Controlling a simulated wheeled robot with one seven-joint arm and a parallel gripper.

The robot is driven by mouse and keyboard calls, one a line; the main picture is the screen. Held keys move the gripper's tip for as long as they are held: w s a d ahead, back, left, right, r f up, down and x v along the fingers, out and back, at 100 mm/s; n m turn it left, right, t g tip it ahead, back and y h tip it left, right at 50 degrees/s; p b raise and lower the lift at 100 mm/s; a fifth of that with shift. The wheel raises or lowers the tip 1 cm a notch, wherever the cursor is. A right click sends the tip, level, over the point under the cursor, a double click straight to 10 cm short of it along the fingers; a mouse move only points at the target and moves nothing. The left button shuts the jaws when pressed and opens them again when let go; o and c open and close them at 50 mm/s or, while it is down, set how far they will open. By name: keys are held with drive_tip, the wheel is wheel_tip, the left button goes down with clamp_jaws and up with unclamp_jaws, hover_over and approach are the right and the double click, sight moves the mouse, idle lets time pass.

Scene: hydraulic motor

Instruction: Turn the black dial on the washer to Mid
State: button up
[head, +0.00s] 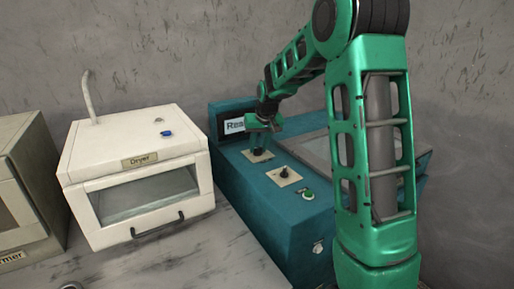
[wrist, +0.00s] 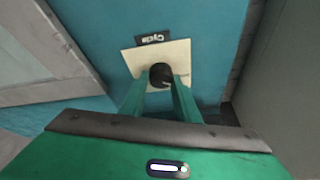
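The washer (head: 300,226) is a teal box at the right in the head view. Its top carries two black dials on beige plates. The far one, the black Cycle dial (wrist: 160,75), is labelled "Cycle" in the wrist view. My gripper (wrist: 161,80) points down at it, with one green fingertip against each side of the dial. In the head view my gripper (head: 257,149) is over this dial and partly covers it. The dial's setting marks are too small to read.
The second dial (head: 284,172) and a green button (head: 308,195) sit nearer on the washer top. A display (head: 233,126) reading "Rea…" is partly hidden by my arm. A white dryer (head: 135,165) stands to the left.

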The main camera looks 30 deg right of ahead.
drive_tip(key=shift+m, duration=0.3)
drive_tip(key=m, duration=0.1)
drive_tip(key=m+h, duration=0.1)
drive_tip(key=m, duration=0.1)
drive_tip(key=m+g+h, duration=0.1)
drive_tip(key=m, duration=0.1)
drive_tip(key=shift+w+a, duration=0.15)
drive_tip(key=shift+a, duration=0.2)
drive_tip(key=m+g, duration=0.1)
drive_tip(key=m, duration=0.2)
drive_tip(key=m+h, duration=0.1)
drive_tip(key=m, duration=0.2)
drive_tip(key=shift+w+a+g, duration=0.1)
drive_tip(key=shift+w+g, duration=0.05)
drive_tip(key=shift+g, duration=0.25)
drive_tip(key=shift+r, duration=0.1)
drive_tip(key=o, duration=0.9)
drive_tip(key=shift+o, duration=0.7)
